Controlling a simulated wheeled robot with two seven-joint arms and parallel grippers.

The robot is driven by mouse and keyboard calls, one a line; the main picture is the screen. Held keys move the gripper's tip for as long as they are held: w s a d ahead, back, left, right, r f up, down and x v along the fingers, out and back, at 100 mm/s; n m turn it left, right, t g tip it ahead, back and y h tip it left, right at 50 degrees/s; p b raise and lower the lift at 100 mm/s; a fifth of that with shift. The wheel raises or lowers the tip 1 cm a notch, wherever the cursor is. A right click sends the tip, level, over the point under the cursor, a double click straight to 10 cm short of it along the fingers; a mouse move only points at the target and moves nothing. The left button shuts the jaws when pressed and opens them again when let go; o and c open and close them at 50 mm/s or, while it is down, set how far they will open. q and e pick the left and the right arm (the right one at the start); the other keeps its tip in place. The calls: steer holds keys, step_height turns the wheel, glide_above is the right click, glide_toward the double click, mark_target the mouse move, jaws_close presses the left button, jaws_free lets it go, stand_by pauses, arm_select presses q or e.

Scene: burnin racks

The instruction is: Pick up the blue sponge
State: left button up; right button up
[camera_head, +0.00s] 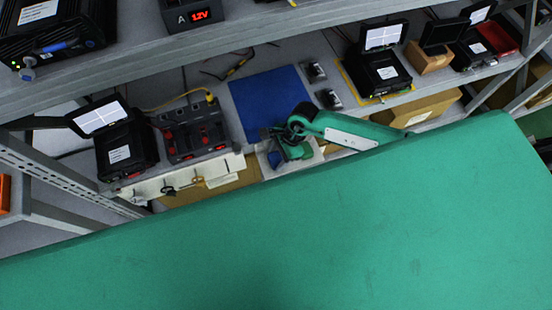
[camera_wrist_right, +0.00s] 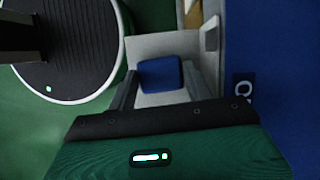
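The blue sponge (camera_wrist_right: 160,74) lies in a light grey open bin (camera_wrist_right: 150,46) in the right wrist view. In the head view the sponge (camera_head: 275,159) shows just below my right gripper, and the bin is partly hidden by the gripper and arm. My right gripper (camera_wrist_right: 159,80) is open, with one finger on each side of the sponge in the wrist picture. I cannot tell whether the fingers are down at its height or touch it. My left gripper is not in view.
A blue mat (camera_head: 262,97) lies on the shelf behind the bin. Two small metal parts (camera_head: 314,71) are right of it. A dark device with red connectors (camera_head: 192,130) and a black unit with a screen (camera_head: 122,148) stand left. An upper shelf (camera_head: 240,30) crosses above.

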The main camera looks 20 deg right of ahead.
mark_target(278, 158)
steer(key=c, duration=0.5)
steer(key=shift+r, duration=0.1)
